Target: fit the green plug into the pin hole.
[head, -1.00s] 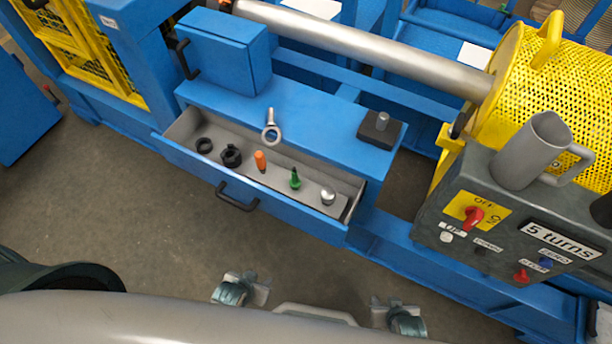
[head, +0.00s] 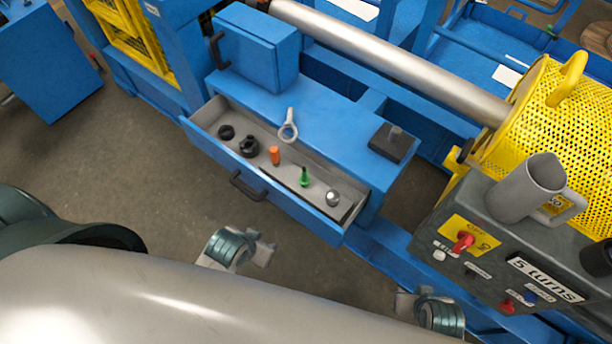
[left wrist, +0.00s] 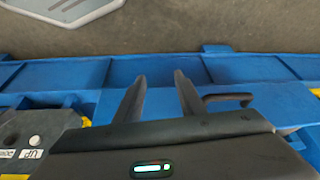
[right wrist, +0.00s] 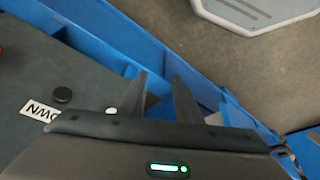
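The small green plug (head: 305,177) stands on a light strip in the open drawer (head: 262,185), between an orange plug (head: 274,155) and a silver knob-like piece (head: 333,198). I cannot make out the pin hole in any view. My left gripper (left wrist: 160,80) is open and empty in the left wrist view, with blue frame beyond its fingers. My right gripper (right wrist: 160,80) is open and empty in the right wrist view, beside the control box. Neither gripper touches the plug. The head view shows teal parts of my arms, but the fingers are not clear there.
Two black rings (head: 249,146) lie at the drawer's left end. A ring-headed bolt (head: 288,127) and a dark block with a pin (head: 391,144) sit on the blue top. A grey mug (head: 527,187) stands on the control box (head: 470,215) at right.

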